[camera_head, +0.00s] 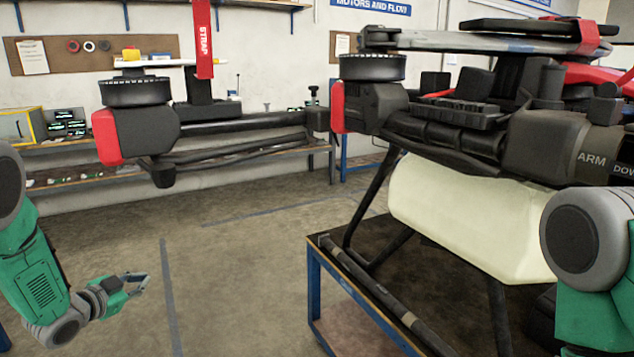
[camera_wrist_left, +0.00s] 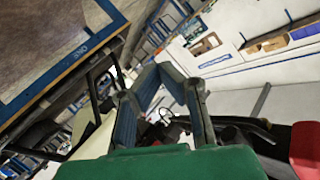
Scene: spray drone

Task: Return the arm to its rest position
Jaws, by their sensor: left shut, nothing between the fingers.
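My left arm comes in at the lower left of the head view, green and grey. Its gripper (camera_head: 142,283) hangs low over the open floor, apart from the drone and the table. In the left wrist view the fingers (camera_wrist_left: 165,70) bend in towards each other at the tips. The left gripper is shut and empty. At the right edge of the head view a green and grey part of my right arm shows; its gripper is out of view.
A large black drone (camera_head: 455,132) with a pale tank (camera_head: 465,222) stands on a blue-framed table (camera_head: 335,262) at the right. One drone arm with a red strap (camera_head: 203,40) reaches left. A workbench (camera_head: 75,145) lines the back wall. The floor at left centre is clear.

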